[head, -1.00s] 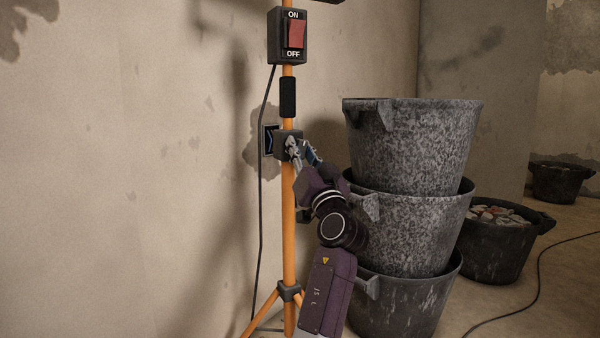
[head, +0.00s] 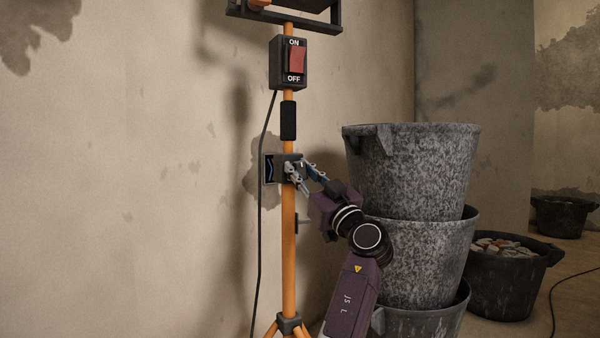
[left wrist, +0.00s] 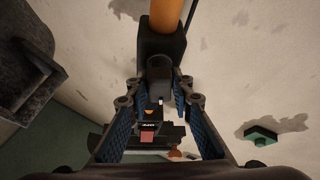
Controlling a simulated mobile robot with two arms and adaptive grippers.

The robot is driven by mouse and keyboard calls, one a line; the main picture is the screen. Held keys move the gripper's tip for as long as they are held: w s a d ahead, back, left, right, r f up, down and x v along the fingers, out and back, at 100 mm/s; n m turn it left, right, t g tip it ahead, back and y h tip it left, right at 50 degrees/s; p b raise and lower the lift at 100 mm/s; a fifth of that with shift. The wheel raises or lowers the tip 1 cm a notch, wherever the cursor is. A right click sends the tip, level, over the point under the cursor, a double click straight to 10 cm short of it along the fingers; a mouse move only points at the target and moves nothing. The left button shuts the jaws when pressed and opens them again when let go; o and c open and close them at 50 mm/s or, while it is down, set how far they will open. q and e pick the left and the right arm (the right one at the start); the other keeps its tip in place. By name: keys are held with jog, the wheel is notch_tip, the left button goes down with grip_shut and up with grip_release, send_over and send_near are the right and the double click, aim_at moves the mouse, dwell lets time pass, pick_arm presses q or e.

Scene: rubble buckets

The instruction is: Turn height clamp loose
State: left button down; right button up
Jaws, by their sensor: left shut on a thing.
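The height clamp is a dark block (head: 290,160) around the orange pole (head: 289,240) of a stand, and it also shows in the left wrist view (left wrist: 162,38). A dark round knob (left wrist: 160,74) projects from it toward my wrist camera. My left gripper (head: 301,172) reaches the clamp from the lower right. In the left wrist view its blue-padded fingers (left wrist: 158,95) stand on both sides of the knob and are shut on it. In the head view the fingers hide the knob. My right gripper is not in view.
A switch box (head: 290,63) with a red ON/OFF rocker sits higher on the pole, with a cable (head: 262,200) hanging down. Stacked speckled buckets (head: 410,170) stand close right of my arm. A rubble-filled bucket (head: 510,285) stands behind them. The wall is close behind the pole.

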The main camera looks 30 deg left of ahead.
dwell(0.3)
pick_arm(q)
jog(key=c, duration=1.8)
grip_release()
jog(key=shift+o, duration=0.2)
jog(key=v, duration=1.2)
